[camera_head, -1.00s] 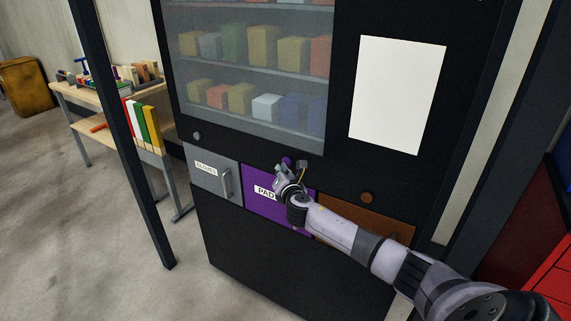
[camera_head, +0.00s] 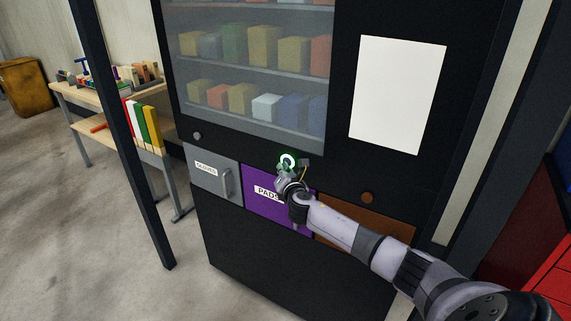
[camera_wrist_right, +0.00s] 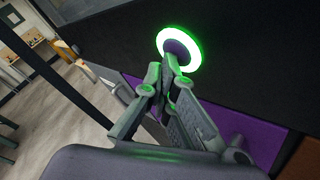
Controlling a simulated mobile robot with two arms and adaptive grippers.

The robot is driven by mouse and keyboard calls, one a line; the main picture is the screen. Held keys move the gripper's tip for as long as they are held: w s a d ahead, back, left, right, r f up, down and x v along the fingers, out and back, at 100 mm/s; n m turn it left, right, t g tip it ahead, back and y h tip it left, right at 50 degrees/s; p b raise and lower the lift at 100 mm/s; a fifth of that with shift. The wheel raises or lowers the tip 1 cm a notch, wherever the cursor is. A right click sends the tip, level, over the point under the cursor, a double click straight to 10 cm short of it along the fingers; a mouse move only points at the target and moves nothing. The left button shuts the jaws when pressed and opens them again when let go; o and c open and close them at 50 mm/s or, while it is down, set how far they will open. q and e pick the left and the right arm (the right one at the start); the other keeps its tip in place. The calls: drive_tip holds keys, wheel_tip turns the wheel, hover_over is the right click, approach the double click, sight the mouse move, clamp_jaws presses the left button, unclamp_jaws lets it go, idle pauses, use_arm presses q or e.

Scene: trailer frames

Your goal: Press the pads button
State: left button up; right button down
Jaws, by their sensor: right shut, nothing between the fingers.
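The pads button (camera_head: 287,161) is a round purple button above the purple drawer (camera_head: 262,207) labelled PADS on the dark vending machine. A bright green ring is lit around it. In the right wrist view the button (camera_wrist_right: 179,47) shows with its green ring just beyond the fingertips. My right gripper (camera_head: 285,174) is shut and empty, with its tips at the lower edge of the button. The right wrist view shows the closed fingertips (camera_wrist_right: 172,66) overlapping the ring's lower part; whether they touch is hard to tell. My left gripper is not in view.
A grey drawer (camera_head: 213,174) labelled GLOVES with a handle is to the left, with a grey button (camera_head: 197,135) above it. A brown drawer (camera_head: 366,221) and brown button (camera_head: 367,197) are to the right. A dark post (camera_head: 125,130) stands left of the machine.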

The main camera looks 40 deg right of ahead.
drive_tip(key=shift+r, duration=0.1)
drive_tip(key=shift+s+a+p, duration=0.4)
drive_tip(key=shift+s+a, duration=0.05)
drive_tip(key=shift+a, duration=0.4)
drive_tip(key=shift+a, duration=0.1)
drive_tip(key=a, duration=0.1)
drive_tip(key=s+a+p, duration=0.1)
drive_tip(key=a, duration=0.1)
drive_tip(key=s+a, duration=0.1)
drive_tip(key=shift+a+p, duration=0.25)
drive_tip(key=shift+p, duration=0.15)
